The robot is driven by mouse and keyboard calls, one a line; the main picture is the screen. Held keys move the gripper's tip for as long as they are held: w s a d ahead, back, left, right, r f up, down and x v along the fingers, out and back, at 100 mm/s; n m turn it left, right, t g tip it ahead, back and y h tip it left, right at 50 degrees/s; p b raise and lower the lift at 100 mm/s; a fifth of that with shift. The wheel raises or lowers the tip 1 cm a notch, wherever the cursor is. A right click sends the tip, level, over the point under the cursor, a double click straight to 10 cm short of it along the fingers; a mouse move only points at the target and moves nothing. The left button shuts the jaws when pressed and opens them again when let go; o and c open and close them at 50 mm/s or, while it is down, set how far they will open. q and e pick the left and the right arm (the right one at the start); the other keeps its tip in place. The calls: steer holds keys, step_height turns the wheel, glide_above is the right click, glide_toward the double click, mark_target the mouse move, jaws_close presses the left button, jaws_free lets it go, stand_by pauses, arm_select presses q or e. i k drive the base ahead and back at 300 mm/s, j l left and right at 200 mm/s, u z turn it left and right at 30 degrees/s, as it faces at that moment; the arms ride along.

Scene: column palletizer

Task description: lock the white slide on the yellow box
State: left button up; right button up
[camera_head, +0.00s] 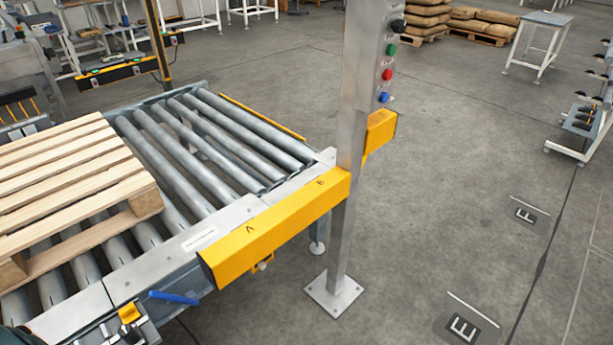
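A long yellow box (278,229) marked A and B runs along the near corner of the roller conveyor, up to a grey steel post (352,130). A small white piece (262,267) shows at a yellow bracket under the box's lower edge, near end A. It may be the white slide; it is too small to tell its position or whether it is locked.
A wooden pallet (70,185) lies on the conveyor rollers (205,140). A blue lever (173,297) and a small yellow block (129,312) sit at the conveyor's near side. The post carries several coloured buttons and stands on a floor plate (334,296).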

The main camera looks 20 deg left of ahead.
mark_target(262, 266)
steer(key=k+l+u, duration=0.1)
steer(key=u, duration=0.3)
steer(key=k+l+u, duration=0.15)
steer(key=u, duration=0.25)
steer(key=k+l+u, duration=0.15)
steer(key=u, duration=0.25)
steer(key=i+j+u, duration=0.15)
steer(key=j+u, duration=0.25)
steer(key=i+j+u, duration=0.2)
steer(key=j+u, duration=0.15)
